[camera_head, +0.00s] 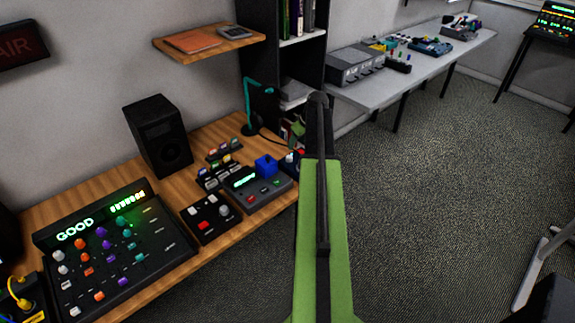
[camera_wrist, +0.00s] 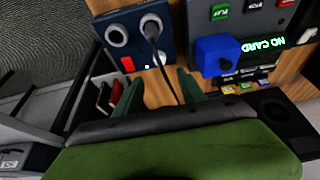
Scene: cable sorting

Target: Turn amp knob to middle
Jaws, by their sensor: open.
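A dark blue box (camera_wrist: 137,48) lies ahead of my gripper in the wrist view. It has a round black knob or socket (camera_wrist: 117,35) on the left, and a black cable (camera_wrist: 157,42) enters a round fitting on the right. I cannot tell for sure whether this box is the amp. My gripper (camera_wrist: 160,88) is open and empty, its two dark green fingers apart below the box, with wood and cable between them.
A grey device (camera_head: 258,188) with a blue block (camera_head: 265,166) stands beside the blue box. A lit mixer (camera_head: 110,245) and a speaker (camera_head: 158,138) are farther left on the wooden desk. Grey boxes with knobs (camera_head: 355,66) sit on the back table.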

